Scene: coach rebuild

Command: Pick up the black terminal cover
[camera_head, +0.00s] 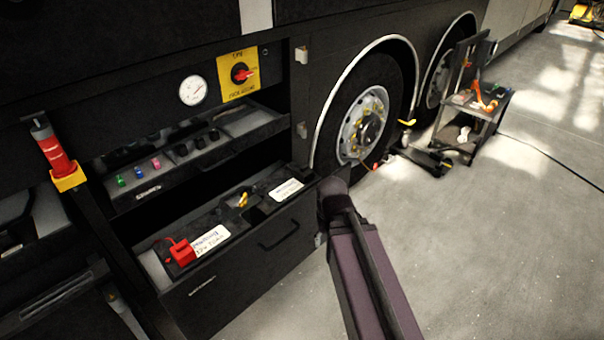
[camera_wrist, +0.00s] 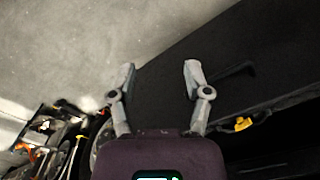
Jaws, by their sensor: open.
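The open battery drawer (camera_head: 235,285) holds batteries with white labels. A small black block (camera_head: 257,196) sits on the batteries near the yellow part (camera_head: 243,200); I cannot tell surely whether it is the black terminal cover. A red terminal cover (camera_head: 181,252) sits at the drawer's left. My gripper (camera_wrist: 160,75) is open and empty in the wrist view, with the dark drawer front (camera_wrist: 190,95) beyond its fingers. The yellow part also shows in the wrist view (camera_wrist: 242,123), right of the fingers. In the head view my arm reaches the drawer's right corner and the fingers cannot be made out.
The drawer handle (camera_head: 279,236) juts from its front. A tray above (camera_head: 190,150) holds small coloured and black parts. A red-and-yellow lamp (camera_head: 55,155) stands at left. A wheel (camera_head: 365,120) and a cart (camera_head: 473,105) are at right. The floor (camera_head: 500,250) right of my arm is clear.

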